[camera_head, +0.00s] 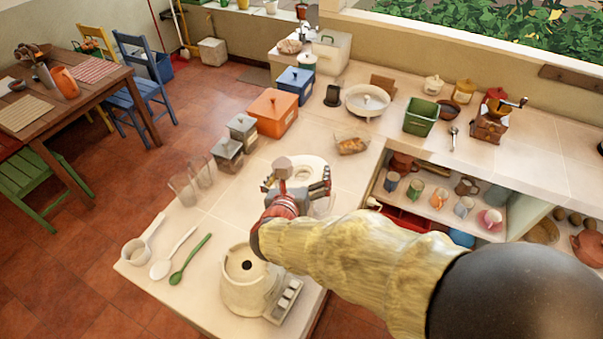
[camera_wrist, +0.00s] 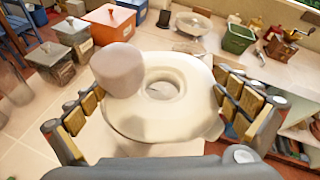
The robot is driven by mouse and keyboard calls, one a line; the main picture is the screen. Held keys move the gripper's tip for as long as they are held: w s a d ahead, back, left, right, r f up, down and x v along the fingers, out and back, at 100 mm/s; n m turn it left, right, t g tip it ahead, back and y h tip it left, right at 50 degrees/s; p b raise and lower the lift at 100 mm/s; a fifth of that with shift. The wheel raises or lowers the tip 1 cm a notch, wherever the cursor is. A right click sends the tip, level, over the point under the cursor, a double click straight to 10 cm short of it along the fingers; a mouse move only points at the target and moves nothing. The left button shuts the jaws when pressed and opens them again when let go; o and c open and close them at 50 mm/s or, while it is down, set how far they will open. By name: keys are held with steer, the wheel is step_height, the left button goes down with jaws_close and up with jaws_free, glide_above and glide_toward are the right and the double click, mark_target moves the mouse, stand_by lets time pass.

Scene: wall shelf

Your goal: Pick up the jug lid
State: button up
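The jug lid appears to be the round cream disc with a ringed hole in its middle (camera_head: 311,166), on the counter's near arm; it fills the middle of the wrist view (camera_wrist: 168,120). My gripper (camera_head: 297,186) is over it with fingers spread wide, one on each side of the disc, as the wrist view also shows (camera_wrist: 162,108). The disc's edges come close to the finger pads; I cannot tell whether they touch. A grey-pink rounded block (camera_wrist: 118,68) stands over the disc's upper left, also in the head view (camera_head: 283,167). What lies under the disc is mostly hidden.
A cream appliance base (camera_head: 240,290) stands at the counter's near end, with spoons (camera_head: 190,258) to its left. Glasses (camera_head: 183,188), grey canisters (camera_head: 228,153) and an orange box (camera_head: 272,113) line the left edge. A packaged loaf (camera_head: 351,146) lies behind the disc.

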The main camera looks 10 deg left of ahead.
steer(key=shift+d+f, duration=0.15)
steer(key=shift+f, duration=0.1)
steer(key=c, duration=1.3)
steer(key=shift+r, duration=0.1)
steer(key=shift+c, duration=0.2)
